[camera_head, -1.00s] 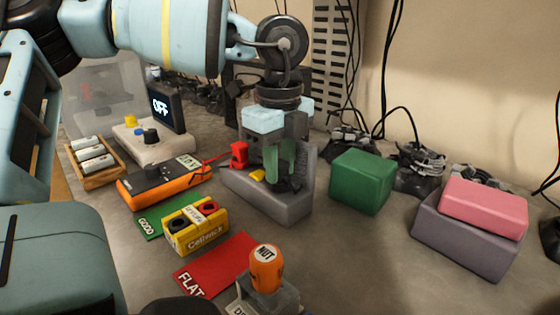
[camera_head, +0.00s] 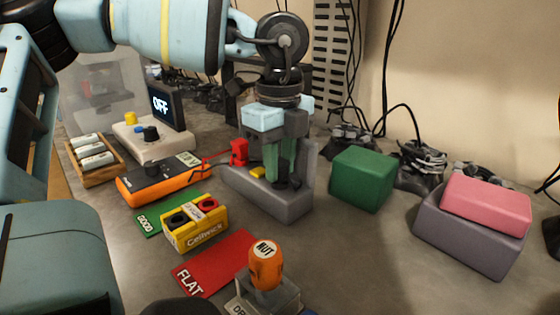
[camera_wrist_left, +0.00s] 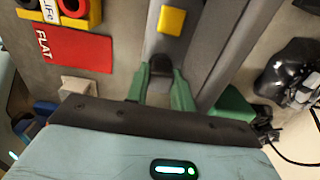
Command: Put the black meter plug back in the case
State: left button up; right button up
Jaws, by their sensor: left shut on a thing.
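My left gripper (camera_head: 284,180) points down inside the grey open case (camera_head: 268,204), near its right wall. Its green fingers are shut on the small black meter plug (camera_wrist_left: 161,65), which shows dark between the fingertips in the left wrist view. The fingers hide most of the plug, and I cannot tell whether it touches the case floor. A red plug (camera_head: 239,152) stands at the case's left end, beside a yellow block (camera_head: 257,173). A red lead runs towards the orange meter (camera_head: 160,178). My right gripper is not in view.

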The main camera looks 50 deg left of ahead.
pick_arm(q)
jog(key=o, duration=1)
jog(key=shift+s, duration=0.15)
jog(key=shift+w+r, duration=0.15)
jog(key=shift+w, duration=0.05)
notch_tip(320, 180, up, 7)
jog(key=shift+f+p, duration=0.2)
jog(key=shift+p, duration=0.2)
jog(key=shift+s+r, duration=0.1)
jog(key=shift+r, duration=0.4)
jog(key=shift+s, duration=0.1)
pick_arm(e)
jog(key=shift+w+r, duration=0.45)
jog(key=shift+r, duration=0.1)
